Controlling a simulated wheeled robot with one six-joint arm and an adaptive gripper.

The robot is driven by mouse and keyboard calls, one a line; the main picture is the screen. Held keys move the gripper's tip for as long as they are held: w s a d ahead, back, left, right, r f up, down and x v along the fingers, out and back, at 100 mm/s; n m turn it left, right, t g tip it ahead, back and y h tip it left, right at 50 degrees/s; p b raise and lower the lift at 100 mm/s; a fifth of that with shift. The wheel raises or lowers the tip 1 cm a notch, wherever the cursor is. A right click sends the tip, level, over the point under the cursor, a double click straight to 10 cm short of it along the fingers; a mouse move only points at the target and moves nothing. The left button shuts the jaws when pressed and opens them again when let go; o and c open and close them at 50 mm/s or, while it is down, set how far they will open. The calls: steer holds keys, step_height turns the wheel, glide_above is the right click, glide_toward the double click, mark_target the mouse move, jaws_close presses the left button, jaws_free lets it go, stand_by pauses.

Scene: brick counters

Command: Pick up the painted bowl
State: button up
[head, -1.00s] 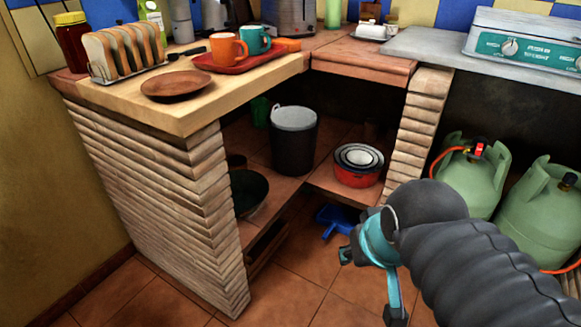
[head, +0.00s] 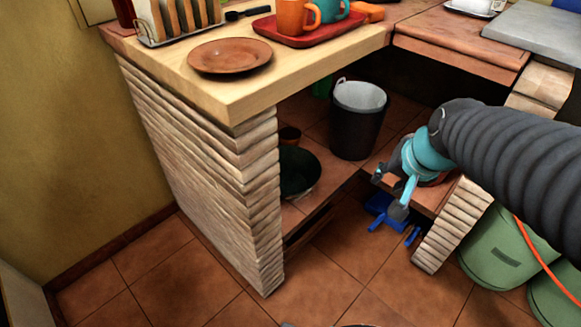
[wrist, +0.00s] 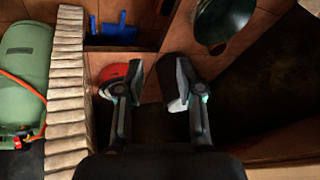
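No bowl here is clearly marked as the painted bowl. A shallow brown dish (head: 229,57) lies on the light wooden counter (head: 250,95) near its front edge. A dark green bowl (head: 299,172) sits on the low shelf, partly hidden by the brick pillar; it also shows in the wrist view (wrist: 222,22).
A dark bin (head: 357,125) stands on the shelf. A red tray (head: 306,30) with mugs and a toast rack (head: 178,22) are on the counter. A blue dustpan (head: 385,212) is low behind my gripper. A green gas cylinder (head: 507,248) stands right. The front floor is mostly clear.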

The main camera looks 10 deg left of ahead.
steer(key=w+a+f+m+y, duration=0.1)
steer(key=w+a+f+m, duration=0.2)
steer(key=w+a+f, duration=0.5)
steer(key=m+g+p, duration=0.1)
steer(key=m+g, duration=0.1)
steer(key=m, duration=0.1)
glide_toward(302, 193)
steer(key=x, duration=0.3)
steer(key=w+x, duration=0.1)
steer(key=x, duration=0.2)
steer(key=shift+w+d, duration=0.1)
steer(key=x, duration=0.2)
steer(key=b+x, duration=0.1)
steer(key=x, duration=0.1)
steer(key=shift+s+f, duration=0.1)
steer(key=shift+s, duration=0.2)
steer(key=shift+w+a+f, duration=0.25)
steer(key=shift+f, duration=0.3)
steer(key=shift+c, duration=0.3)
jaws_close()
